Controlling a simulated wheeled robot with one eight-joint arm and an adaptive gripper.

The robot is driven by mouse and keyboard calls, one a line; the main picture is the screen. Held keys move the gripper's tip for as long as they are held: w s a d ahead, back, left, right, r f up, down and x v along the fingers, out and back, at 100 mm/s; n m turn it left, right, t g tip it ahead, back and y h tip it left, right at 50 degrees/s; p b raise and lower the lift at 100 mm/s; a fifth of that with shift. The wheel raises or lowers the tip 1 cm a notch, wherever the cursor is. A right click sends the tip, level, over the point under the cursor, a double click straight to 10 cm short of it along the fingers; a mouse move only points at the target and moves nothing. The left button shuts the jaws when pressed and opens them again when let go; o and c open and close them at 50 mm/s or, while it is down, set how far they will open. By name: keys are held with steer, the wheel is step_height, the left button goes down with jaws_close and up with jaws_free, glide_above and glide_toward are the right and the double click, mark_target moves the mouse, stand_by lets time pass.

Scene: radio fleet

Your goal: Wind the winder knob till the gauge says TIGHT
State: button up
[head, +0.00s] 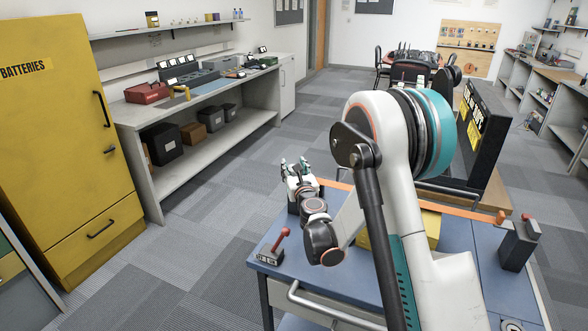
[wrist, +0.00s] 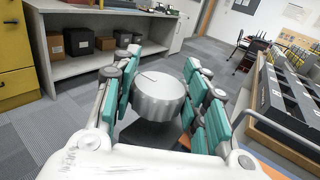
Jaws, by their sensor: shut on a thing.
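The winder knob (wrist: 158,98) is a round, silver, ribbed knob with a thin dark line on its face. It sits between the teal-padded fingers of my gripper (wrist: 160,92) in the wrist view. The fingers are shut on it from both sides. In the head view my gripper (head: 297,172) is above the far left edge of the blue bench, and I cannot make out the knob there. I see no readable gauge or TIGHT mark in either view.
A blue bench (head: 268,232) carries a red-handled clamp (head: 272,246) and an orange bar (head: 470,210). A yellow cabinet (head: 50,120) and a grey shelf unit (head: 165,190) line the left. Carpet between is clear.

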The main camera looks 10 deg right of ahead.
stand_by(0.3)
steer(key=o, duration=1.1)
steer(key=shift+s, duration=0.1)
steer(key=s, duration=1.2)
steer(key=shift+a, duration=0.2)
steer(key=shift+w, duration=0.1)
